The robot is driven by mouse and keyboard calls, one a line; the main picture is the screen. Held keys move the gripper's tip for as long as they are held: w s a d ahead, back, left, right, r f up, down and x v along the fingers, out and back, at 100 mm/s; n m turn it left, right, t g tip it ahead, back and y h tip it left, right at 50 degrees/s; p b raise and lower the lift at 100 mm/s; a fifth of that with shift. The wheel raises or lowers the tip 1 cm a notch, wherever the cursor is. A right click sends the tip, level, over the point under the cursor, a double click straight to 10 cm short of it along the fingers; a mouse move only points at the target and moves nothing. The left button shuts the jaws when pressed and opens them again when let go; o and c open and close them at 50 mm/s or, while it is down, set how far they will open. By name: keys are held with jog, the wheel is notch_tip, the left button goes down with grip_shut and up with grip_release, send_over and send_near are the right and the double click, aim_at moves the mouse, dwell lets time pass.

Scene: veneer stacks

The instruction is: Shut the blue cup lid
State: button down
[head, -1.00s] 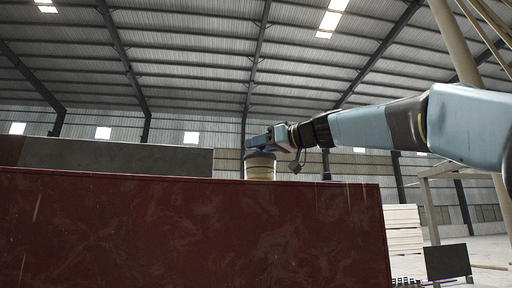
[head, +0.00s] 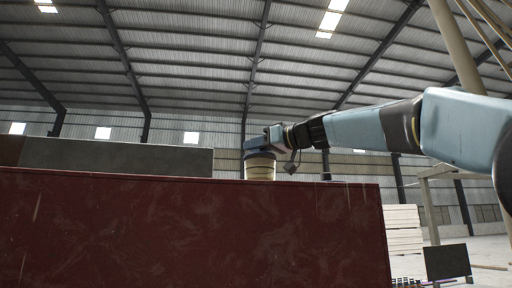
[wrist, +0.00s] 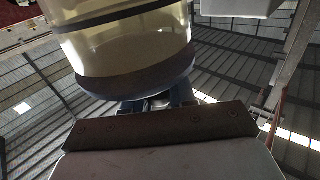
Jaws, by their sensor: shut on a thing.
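The cup (head: 260,171), pale and cream with a darker band, stands upright behind the top edge of the dark red block. Its dark blue-grey lid (head: 260,155) lies across the cup's top; whether it is fully seated cannot be told. In the wrist view the see-through cup (wrist: 125,38) fills the upper left, with the dark lid rim (wrist: 140,78) towards my gripper. My gripper (head: 259,144) is at the lid, shut on it. Its blue fingers (wrist: 155,103) meet the rim in the wrist view, and their tips are partly hidden.
The dark red block (head: 190,230) fills the lower foreground and hides the cup's base. A grey slab (head: 115,157) stands at the back left. Pale stacked boards (head: 403,230) and a dark panel (head: 447,262) are at the right.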

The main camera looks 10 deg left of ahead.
dwell(0.3)
jog(key=shift+s+d+f, duration=0.15)
jog(key=shift+f, duration=0.2)
jog(key=c, duration=1)
grip_release()
jog(key=v, duration=1.3)
jog(key=shift+s+d, duration=0.15)
jog(key=shift+d, duration=0.2)
jog(key=shift+s, duration=0.1)
